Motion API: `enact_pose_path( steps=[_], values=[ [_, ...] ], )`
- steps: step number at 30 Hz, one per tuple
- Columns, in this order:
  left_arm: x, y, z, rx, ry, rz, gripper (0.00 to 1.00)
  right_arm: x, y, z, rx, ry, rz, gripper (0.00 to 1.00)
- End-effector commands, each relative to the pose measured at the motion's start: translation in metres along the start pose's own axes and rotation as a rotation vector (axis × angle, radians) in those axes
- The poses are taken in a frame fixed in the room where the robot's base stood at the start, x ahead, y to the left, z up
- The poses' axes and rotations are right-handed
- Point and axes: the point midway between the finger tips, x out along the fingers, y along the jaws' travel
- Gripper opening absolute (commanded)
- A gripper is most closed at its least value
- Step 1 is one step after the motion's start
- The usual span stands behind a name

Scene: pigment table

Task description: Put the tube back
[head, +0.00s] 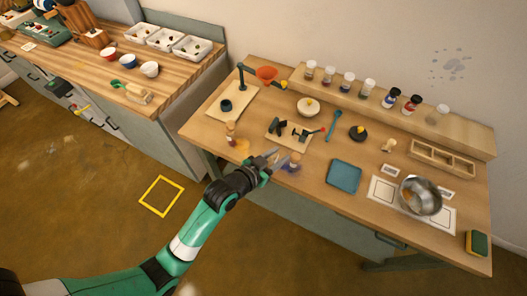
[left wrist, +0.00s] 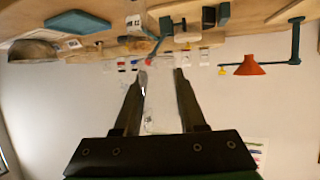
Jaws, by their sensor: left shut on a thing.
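My left gripper (head: 280,157) is over the front left part of the wooden table. My right gripper is not in view.
A raised shelf (head: 463,133) at the back holds several small jars. Another jar (head: 231,133) is left of the gripper.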

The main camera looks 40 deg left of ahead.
Motion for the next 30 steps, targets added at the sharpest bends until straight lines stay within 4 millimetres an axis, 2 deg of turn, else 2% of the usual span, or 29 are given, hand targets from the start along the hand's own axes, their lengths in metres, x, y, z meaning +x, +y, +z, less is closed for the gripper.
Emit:
enact_pose_path(
  steps=[1,5,9,12,19,26,30],
  values=[
    [0.012,-0.015,0.007,-0.004,0.001,-0.007,0.0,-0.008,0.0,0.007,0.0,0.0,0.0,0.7],
    [0.038,-0.046,0.016,-0.004,0.002,-0.006,0.0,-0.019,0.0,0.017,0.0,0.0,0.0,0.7],
    [0.064,-0.067,0.041,-0.002,0.0,-0.003,0.0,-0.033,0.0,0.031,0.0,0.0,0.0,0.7],
    [0.075,-0.077,0.05,-0.001,0.001,-0.002,0.0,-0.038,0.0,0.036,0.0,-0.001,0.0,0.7],
    [0.08,-0.082,0.052,0.0,0.001,0.0,0.0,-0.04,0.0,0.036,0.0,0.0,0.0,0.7],
    [0.095,-0.086,0.084,0.0,-0.001,0.0,0.0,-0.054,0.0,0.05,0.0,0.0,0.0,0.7],
    [0.095,-0.085,0.083,0.0,0.001,0.0,0.0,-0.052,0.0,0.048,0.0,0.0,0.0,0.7]
  ],
)
